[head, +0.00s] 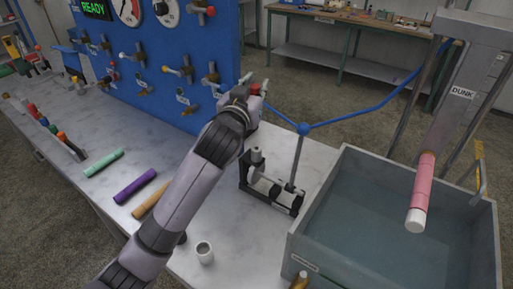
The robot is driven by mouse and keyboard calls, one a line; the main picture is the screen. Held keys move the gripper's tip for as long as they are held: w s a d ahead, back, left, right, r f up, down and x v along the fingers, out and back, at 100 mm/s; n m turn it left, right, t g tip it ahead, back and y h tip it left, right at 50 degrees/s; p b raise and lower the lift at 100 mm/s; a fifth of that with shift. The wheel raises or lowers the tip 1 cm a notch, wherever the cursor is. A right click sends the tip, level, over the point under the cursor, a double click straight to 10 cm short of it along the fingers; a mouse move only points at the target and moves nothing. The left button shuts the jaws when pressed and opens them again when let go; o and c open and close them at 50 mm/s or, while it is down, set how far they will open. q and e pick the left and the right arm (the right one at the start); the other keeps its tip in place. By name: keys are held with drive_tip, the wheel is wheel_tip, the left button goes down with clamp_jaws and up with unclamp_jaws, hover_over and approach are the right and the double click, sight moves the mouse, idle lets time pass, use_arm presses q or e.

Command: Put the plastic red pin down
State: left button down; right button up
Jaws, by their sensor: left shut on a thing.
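My left gripper (256,91) is at the upper middle of the head view, in front of the blue panel's right edge and above the bench's far side. It is shut on the plastic red pin (255,88), of which only a small red part shows; the hand hides most of it. I cannot tell whether the pin touches anything else.
The blue panel (150,45) carries gauges and valves. Coloured tubes, one purple (135,187), and a white cup (204,252) lie or stand on the bench (240,235).

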use_arm(q)
drive_tip(key=shift+w+d+r, duration=0.1)
drive_tip(key=shift+w+r, duration=0.2)
drive_tip(key=shift+r, duration=0.35)
drive_tip(key=shift+w+r, duration=0.3)
drive_tip(key=shift+r, duration=0.3)
wheel_tip(320, 180, down, 20)
drive_tip(key=shift+r, duration=0.1)
drive_tip(key=c, duration=1.4)
unclamp_jaws()
